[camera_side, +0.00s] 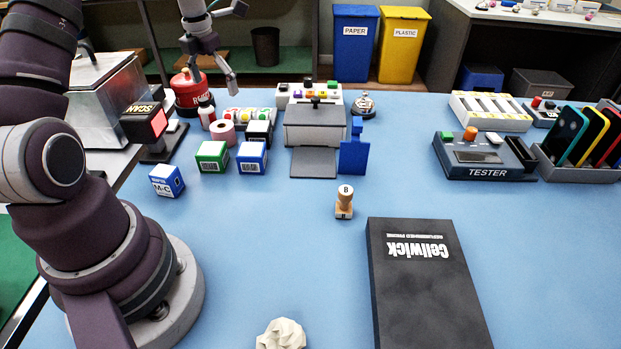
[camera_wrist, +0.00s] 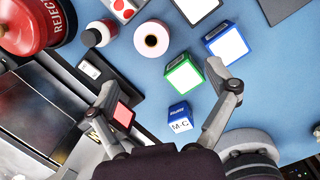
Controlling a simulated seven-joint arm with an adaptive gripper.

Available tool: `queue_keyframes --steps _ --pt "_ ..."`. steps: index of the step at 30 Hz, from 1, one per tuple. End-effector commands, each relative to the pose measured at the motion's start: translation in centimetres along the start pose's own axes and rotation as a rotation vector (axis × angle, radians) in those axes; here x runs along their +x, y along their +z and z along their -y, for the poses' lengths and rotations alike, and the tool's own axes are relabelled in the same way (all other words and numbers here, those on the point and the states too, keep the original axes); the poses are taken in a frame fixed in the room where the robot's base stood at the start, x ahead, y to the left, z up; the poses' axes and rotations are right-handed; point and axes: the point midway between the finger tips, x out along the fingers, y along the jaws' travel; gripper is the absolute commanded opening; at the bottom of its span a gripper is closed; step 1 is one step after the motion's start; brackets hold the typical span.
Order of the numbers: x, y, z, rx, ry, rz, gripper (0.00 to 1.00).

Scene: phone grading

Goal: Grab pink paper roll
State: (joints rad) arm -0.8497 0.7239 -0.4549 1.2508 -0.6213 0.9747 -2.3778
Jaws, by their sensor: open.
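The pink paper roll (camera_side: 222,132) stands on the blue table behind the green box in the side view. My gripper (camera_side: 226,84) is above the table, near the red reject bin, up and behind the roll in the side picture. In the wrist view my gripper (camera_wrist: 170,92) has its two fingers spread wide with nothing between them. The roll is apart from both fingers.
Near the roll are a green box (camera_side: 212,157), a blue box (camera_side: 252,157), a small bottle (camera_side: 207,117) and a red reject bin (camera_side: 188,92). A scanner (camera_side: 150,124) stands left, a grey printer (camera_side: 315,128) right.

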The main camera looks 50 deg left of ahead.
Motion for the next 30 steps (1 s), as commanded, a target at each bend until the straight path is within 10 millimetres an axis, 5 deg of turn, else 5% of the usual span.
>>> queue_keyframes --steps 5,20,28,30 --pt "2.8 -0.4 -1.5 -0.279 -0.034 -0.028 0.86" --pt "11.5 -0.4 -1.3 -0.277 -0.033 -0.027 0.86" --pt "12.2 -0.3 -1.3 -0.275 -0.031 -0.023 0.86" --pt "12.2 -0.3 -1.3 -0.274 -0.031 -0.023 0.78"
